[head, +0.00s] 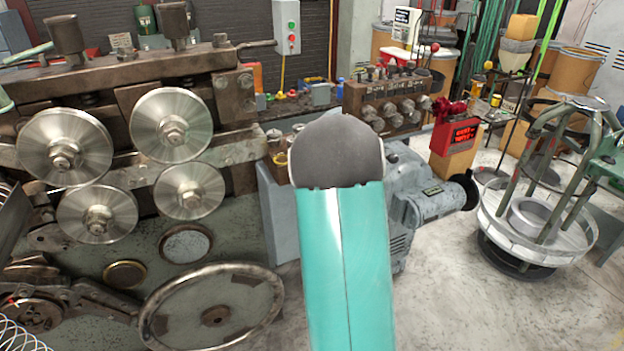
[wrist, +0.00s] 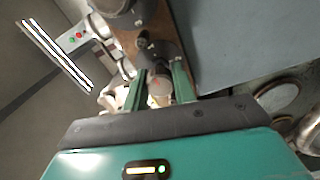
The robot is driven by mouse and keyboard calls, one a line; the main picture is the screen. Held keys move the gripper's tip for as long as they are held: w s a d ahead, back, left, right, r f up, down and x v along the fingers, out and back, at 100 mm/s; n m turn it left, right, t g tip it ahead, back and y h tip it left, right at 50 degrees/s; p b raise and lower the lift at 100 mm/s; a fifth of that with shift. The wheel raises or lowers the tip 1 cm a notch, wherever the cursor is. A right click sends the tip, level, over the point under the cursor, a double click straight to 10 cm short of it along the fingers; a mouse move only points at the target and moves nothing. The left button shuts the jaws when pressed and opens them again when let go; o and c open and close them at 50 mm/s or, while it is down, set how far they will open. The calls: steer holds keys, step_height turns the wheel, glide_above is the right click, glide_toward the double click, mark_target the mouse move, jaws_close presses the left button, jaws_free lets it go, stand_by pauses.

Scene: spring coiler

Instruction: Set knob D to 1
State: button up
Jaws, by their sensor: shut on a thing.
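In the wrist view, the two green fingers of my gripper (wrist: 160,78) are closed on a small round knob (wrist: 160,89), which shows between them. Its letter and setting cannot be read, so I cannot tell from a label that it is knob D. Another dark knob (wrist: 141,43) stands on the brown panel (wrist: 126,36) just beyond the fingertips. In the head view, my teal arm hides my gripper and the held knob. Small round knobs (head: 275,140) show just left of the arm.
A grey motor (head: 432,208) stands right of my arm. A wire reel stand (head: 535,240) is at the far right. A button box (head: 287,26) hangs behind. Floor at the lower right is clear.

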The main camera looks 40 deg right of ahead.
steer(key=o, duration=0.7)
steer(key=shift+s, duration=0.15)
steer(key=v, duration=1.3)
steer(key=shift+s+a, duration=0.15)
steer(key=shift+s, duration=0.1)
